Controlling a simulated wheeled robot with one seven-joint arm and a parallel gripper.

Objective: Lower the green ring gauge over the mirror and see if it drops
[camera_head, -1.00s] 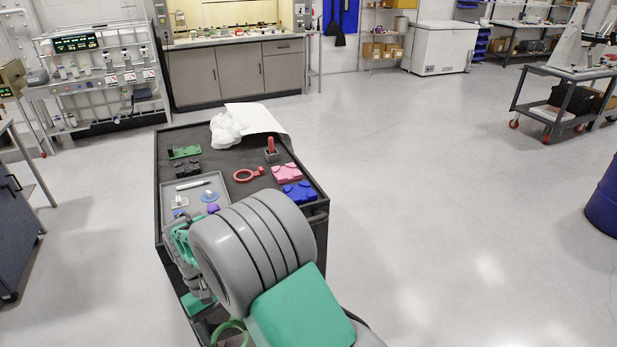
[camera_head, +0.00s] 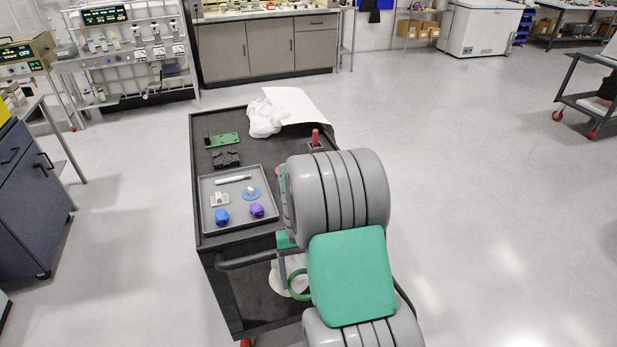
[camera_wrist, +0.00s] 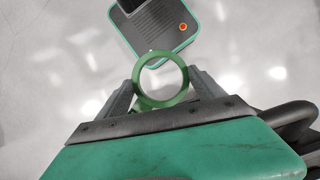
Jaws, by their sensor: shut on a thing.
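My gripper (camera_wrist: 162,82) is shut on the green ring gauge (camera_wrist: 137,78), whose open hole faces the wrist camera. Only floor and a dark device show past it there. In the head view the green ring (camera_head: 290,284) hangs low at the cart's near end, left of my arm, apart from the tray.
The dark cart (camera_head: 282,163) carries the grey tray (camera_head: 204,207), with a blue part (camera_head: 222,216) and a purple part (camera_head: 257,210) in it. A green board (camera_head: 226,139), black blocks (camera_head: 227,159) and crumpled white material (camera_head: 265,118) lie behind. Floor right of the cart is clear.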

